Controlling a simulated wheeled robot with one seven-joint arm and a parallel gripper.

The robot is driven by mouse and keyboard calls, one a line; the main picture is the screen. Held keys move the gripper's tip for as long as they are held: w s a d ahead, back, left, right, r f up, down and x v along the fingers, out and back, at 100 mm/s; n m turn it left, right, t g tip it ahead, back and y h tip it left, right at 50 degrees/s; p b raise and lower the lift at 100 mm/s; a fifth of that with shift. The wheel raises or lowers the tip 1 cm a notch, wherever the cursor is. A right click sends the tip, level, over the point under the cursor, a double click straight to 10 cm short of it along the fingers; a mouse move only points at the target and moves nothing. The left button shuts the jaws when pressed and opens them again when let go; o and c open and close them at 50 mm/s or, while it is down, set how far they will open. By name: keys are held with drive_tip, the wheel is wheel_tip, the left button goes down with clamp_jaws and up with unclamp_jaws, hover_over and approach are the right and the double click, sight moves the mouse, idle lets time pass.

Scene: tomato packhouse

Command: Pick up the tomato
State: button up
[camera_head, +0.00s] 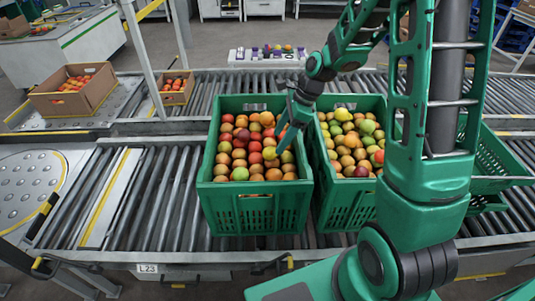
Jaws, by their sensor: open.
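A green crate (255,215) full of red, orange and yellow tomatoes (241,135) stands on the roller conveyor in the middle of the view. A second green crate (345,209) with green, yellow and orange tomatoes (347,141) stands close to its right. My gripper (278,143) is over the right part of the first crate, pointing down at the tomatoes. It is open. A yellowish tomato (270,153) shows right by the fingertips. I cannot tell whether the fingers touch any tomato. My arm covers part of the second crate's right side.
The roller conveyor (160,200) is clear left of the crates. Cardboard boxes (75,90) with tomatoes stand at the back left. A white tray (266,58) with small items lies beyond the crates. More green crates (495,160) stand at the right. A metal post (140,60) rises back left.

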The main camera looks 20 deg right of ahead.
sight(273, 148)
drive_tip(key=shift+a+x, duration=0.15)
drive_tip(key=shift+x, duration=1.25)
drive_tip(key=shift+a+x, duration=0.15)
drive_tip(key=shift+x, duration=1.3)
drive_tip(key=shift+s+r, duration=0.1)
drive_tip(key=shift+c, duration=0.6)
drive_tip(key=c, duration=0.7)
